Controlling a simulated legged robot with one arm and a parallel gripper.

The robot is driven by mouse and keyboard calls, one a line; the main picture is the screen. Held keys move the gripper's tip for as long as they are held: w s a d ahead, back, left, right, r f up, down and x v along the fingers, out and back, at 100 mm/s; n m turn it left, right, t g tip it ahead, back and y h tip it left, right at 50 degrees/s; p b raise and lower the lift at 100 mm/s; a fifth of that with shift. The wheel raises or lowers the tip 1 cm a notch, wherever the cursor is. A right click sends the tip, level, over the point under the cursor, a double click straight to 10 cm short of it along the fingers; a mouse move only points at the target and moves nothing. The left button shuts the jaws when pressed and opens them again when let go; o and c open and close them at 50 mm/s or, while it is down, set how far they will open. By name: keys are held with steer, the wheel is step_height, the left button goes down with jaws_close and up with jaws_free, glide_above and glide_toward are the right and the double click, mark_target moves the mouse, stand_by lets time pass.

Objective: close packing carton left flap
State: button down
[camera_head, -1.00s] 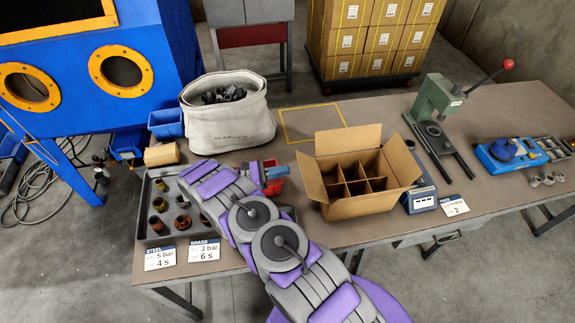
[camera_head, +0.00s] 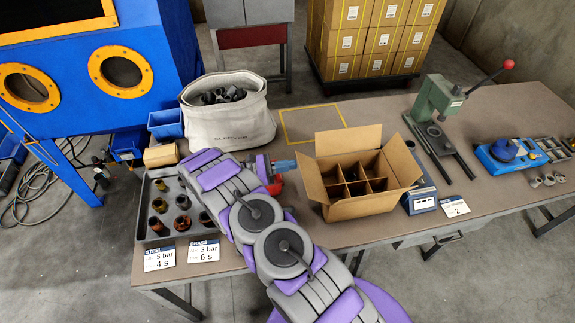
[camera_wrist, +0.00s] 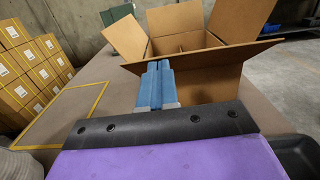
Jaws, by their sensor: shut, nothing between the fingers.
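The packing carton (camera_head: 360,185) stands open on the table, with dividers inside and all its flaps spread outward. Its left flap (camera_head: 311,179) leans out toward my gripper (camera_head: 287,165), which is just left of it. In the wrist view, the left flap (camera_wrist: 215,55) is the near one, behind the blue fingers of my gripper (camera_wrist: 158,66). The fingers are together and empty, pointing at the carton. They overlap the flap's edge in the picture; I cannot tell whether they touch it.
A white canvas bag (camera_head: 228,112) stands behind my arm. A tray of cylindrical parts (camera_head: 155,190) lies to the left. A blue-grey device (camera_head: 420,197) and a green press (camera_head: 436,105) are right of the carton. The yellow-outlined area (camera_head: 312,122) is clear.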

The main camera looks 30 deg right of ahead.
steer(key=shift+d+r+y, duration=0.15)
steer(key=shift+r+y, duration=0.15)
steer(key=shift+y, duration=0.3)
